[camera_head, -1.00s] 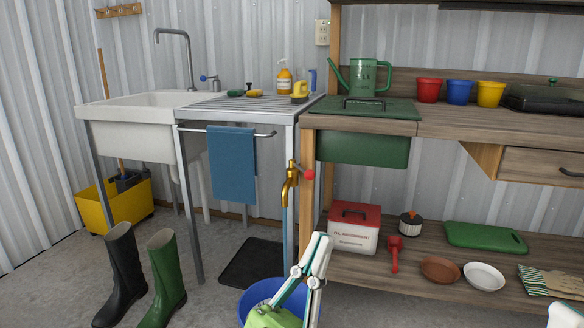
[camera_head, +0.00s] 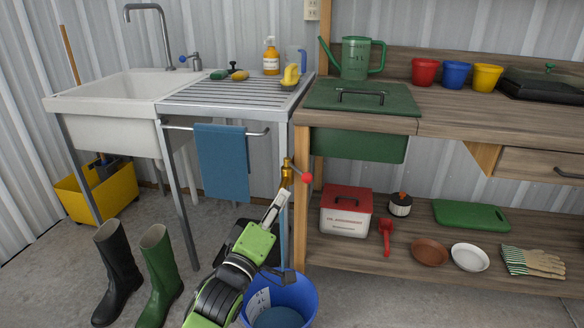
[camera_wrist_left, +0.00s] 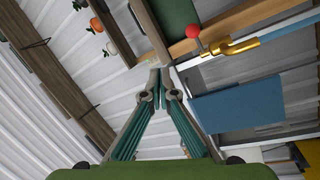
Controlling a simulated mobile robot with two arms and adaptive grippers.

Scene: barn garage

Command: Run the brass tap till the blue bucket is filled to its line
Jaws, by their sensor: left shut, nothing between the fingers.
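The brass tap (camera_head: 287,172) is at the sink frame's right front leg, its red-knobbed lever (camera_head: 307,178) pointing right. My left gripper (camera_head: 283,196) is shut and empty, its tips just below the tap in the picture; I cannot tell if they touch it. In the left wrist view its closed fingers (camera_wrist_left: 160,82) point up, with the tap (camera_wrist_left: 237,46) and red knob (camera_wrist_left: 193,31) to the right of the tips. The blue bucket (camera_head: 308,299) stands below with pale markings and a darker blue surface inside, partly hidden by my arm. A thin blue vertical streak shows under the tap; I cannot tell if it is water.
The white sink (camera_head: 110,95) and draining board (camera_head: 230,97) are left, with a blue towel (camera_head: 222,163) on the rail. Boots (camera_head: 160,275) stand on the floor at left. The wooden bench (camera_head: 480,128) and its lower shelf (camera_head: 340,258) are close at right.

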